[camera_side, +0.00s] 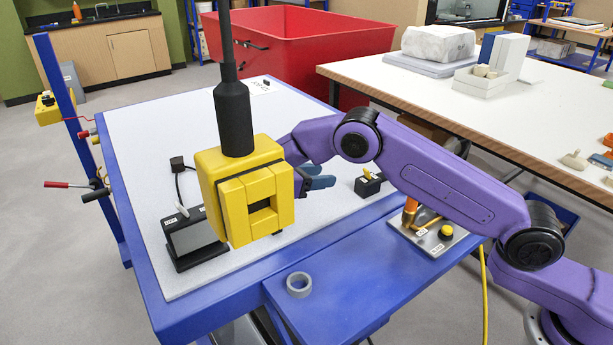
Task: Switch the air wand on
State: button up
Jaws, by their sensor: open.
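I cannot tell for sure which item is the air wand or its switch. A small black box (369,186) with a yellow lever (368,174) sits on the bench's right side. A metal plate (428,238) at the right edge carries an orange upright piece (410,211) and a yellow knob (446,231). My gripper (318,176), with blue fingers, is open above the bench, left of the small black box. The hanging yellow box partly hides it.
A yellow box (238,221) hangs on a black cable in the foreground. A grey tape roll (299,284) lies on the blue side shelf (340,300). A red bin (300,52) stands behind the bench (125,125). Another table (400,85) is at right.

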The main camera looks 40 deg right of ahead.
jog(key=shift+v, duration=1.6)
jog(key=s+d+r+t+y, duration=0.1)
jog(key=s+r+y, duration=0.15)
jog(key=s, duration=0.35)
jog(key=s+d+r+m+y, duration=0.1)
jog(key=s+y, duration=0.2)
jog(key=s, duration=0.2)
jog(key=s+d+r+t+y, duration=0.1)
jog(key=s+r+y, duration=0.15)
jog(key=s, duration=0.35)
jog(key=s+d+f+m+y, duration=0.1)
jog(key=s+d+m+y, duration=0.1)
jog(key=s, duration=0.8)
jog(key=s+d+f+m+g+y, duration=0.1)
jog(key=s+d+y, duration=0.4)
jog(key=s, duration=0.5)
jog(key=shift+s+f+m, duration=0.3)
jog(key=shift+s+m, duration=0.05)
jog(key=shift+m, duration=0.15)
